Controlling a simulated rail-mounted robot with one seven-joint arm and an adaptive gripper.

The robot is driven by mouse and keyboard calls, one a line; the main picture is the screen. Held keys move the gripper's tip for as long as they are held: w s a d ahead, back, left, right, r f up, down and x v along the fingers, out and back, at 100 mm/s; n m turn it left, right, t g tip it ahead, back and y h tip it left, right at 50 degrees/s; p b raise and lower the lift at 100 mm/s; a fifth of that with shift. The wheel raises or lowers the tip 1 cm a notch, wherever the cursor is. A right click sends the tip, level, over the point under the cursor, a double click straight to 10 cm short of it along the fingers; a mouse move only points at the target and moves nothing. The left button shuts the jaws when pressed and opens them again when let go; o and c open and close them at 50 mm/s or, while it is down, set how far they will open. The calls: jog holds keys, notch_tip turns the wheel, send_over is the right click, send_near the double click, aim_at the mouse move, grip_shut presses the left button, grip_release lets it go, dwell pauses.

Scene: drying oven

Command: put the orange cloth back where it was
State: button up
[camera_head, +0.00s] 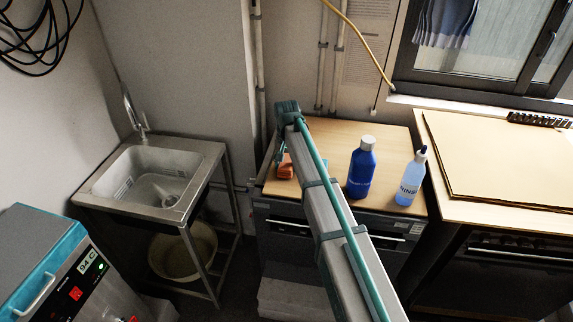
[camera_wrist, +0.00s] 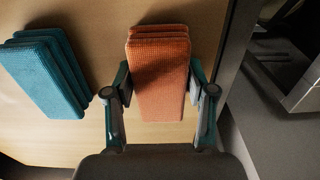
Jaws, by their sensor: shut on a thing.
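The orange cloth (camera_wrist: 160,85) is a folded, layered, waffle-textured pad in the middle of the wrist view. My gripper (camera_wrist: 160,78) has one finger on each long side of it and is shut on it. In the head view a bit of the orange cloth (camera_head: 286,166) shows at the left side of the wooden worktop (camera_head: 325,134), partly hidden behind my arm. I cannot tell whether it rests on the worktop or is held just above it.
Folded teal cloths (camera_wrist: 45,72) lie left of the orange one. A blue bottle (camera_head: 362,168) and a rinse bottle (camera_head: 411,180) stand right of my arm. A steel sink (camera_head: 150,180) is left. The worktop edge (camera_wrist: 232,70) is close right of the cloth in the wrist view.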

aim_at(287, 163)
jog(key=shift+f, duration=0.1)
jog(key=o, duration=1.2)
notch_tip(287, 163, up, 12)
jog(key=shift+r+b, duration=0.15)
jog(key=shift+b, duration=1)
